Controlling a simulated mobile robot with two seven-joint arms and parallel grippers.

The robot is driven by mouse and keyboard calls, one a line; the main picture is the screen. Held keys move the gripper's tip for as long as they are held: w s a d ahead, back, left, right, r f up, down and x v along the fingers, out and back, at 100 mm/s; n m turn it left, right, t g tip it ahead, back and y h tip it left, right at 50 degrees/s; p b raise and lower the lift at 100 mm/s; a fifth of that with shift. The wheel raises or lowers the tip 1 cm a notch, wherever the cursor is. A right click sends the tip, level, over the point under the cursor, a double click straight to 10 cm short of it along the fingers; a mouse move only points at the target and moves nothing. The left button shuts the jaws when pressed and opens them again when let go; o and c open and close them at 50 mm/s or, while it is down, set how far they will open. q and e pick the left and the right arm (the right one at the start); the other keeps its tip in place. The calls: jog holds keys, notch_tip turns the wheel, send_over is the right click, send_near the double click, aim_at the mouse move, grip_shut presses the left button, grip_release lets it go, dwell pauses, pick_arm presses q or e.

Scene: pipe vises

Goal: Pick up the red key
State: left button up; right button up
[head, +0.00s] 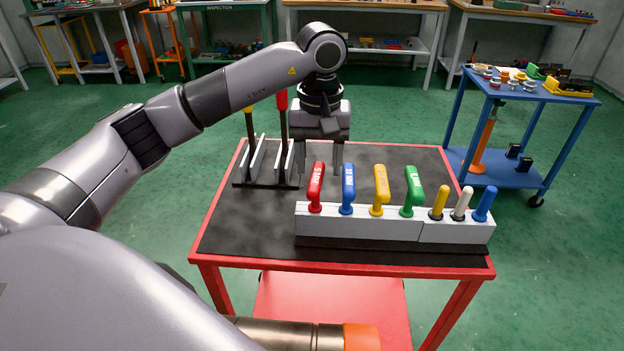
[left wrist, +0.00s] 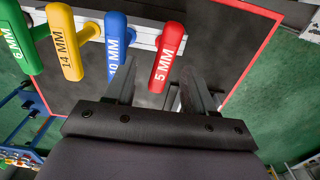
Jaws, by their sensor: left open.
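The red key (head: 316,187), marked 5 MM, stands upright at the left end of a white rack (head: 370,229) on the table. It also shows in the left wrist view (left wrist: 166,58), beside the blue key (left wrist: 116,45). My left gripper (head: 319,160) is open and empty, pointing down just behind the red key in the head view. In the left wrist view its fingers (left wrist: 158,80) are apart, with the red key's handle reaching toward the gap between them. I cannot tell whether they touch it. My right gripper is not in view.
The blue (head: 348,188), yellow (head: 380,190) and green (head: 413,190) keys stand close beside it, with several smaller handles to the right. Dark vises (head: 270,183) with tall red and yellow handles stand left of my gripper. A blue cart (head: 500,168) is at right.

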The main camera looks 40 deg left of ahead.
aim_at(316, 206)
pick_arm(q)
jog(key=f, duration=0.3)
jog(key=f+p, duration=0.1)
jog(key=f, duration=0.3)
jog(key=shift+s+a+f, duration=0.1)
jog(key=shift+s+a, duration=0.05)
jog(key=shift+a, duration=0.05)
jog(key=shift+c, duration=0.3)
grip_shut()
